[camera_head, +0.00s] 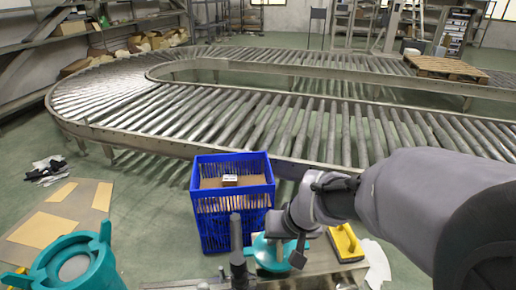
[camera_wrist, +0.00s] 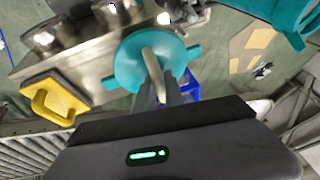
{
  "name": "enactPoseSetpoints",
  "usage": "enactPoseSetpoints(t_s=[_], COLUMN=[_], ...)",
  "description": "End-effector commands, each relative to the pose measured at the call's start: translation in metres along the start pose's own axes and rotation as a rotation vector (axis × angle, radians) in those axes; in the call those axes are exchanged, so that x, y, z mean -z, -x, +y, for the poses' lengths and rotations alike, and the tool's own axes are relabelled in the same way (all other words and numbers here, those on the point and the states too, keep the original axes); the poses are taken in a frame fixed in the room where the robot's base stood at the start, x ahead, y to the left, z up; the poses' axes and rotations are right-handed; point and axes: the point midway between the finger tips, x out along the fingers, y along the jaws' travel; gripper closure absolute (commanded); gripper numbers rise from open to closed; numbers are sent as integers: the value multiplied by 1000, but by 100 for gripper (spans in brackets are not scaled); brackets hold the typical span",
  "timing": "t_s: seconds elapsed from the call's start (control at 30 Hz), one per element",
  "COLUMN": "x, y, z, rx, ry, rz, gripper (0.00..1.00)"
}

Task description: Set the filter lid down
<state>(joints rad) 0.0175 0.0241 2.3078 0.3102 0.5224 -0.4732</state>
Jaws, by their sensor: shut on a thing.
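The filter lid is a teal disc with side tabs and a pale bar handle; it shows in the head view (camera_head: 267,256) at bottom centre and in the wrist view (camera_wrist: 127,66). My gripper (camera_wrist: 160,88) is shut on the lid's handle. The lid is over a metal work surface (camera_wrist: 85,58); I cannot tell whether it touches it. In the head view my wrist partly hides the lid. A teal filter housing (camera_head: 75,268) with a round opening stands at the lower left, apart from the lid; part of it shows in the wrist view (camera_wrist: 290,15).
A yellow tool with a handle (camera_head: 346,244) lies right of the lid. A blue crate (camera_head: 225,222) with a small box (camera_head: 230,180) in it stands just beyond. A roller conveyor (camera_head: 230,115) curves behind. Cardboard sheets (camera_head: 45,229) lie on the floor at left.

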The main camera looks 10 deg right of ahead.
Motion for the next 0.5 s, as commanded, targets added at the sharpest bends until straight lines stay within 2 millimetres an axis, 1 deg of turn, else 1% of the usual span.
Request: enactPoseSetpoints(t_s=[0.03, 0.1, 0.2, 0.27, 0.43, 0.5], x=[7, 16, 23, 22, 11, 11], y=[-4, -6, -6, -11, -39, -39], z=[14, 27, 38, 40, 46, 46], rx=[-3, -2, -1, 0, 1, 0], ry=[-6, -3, 0, 2, 2, 4], rz=[1, 1, 0, -1, -2, 0], gripper=[100, 100, 100, 100, 100, 100])
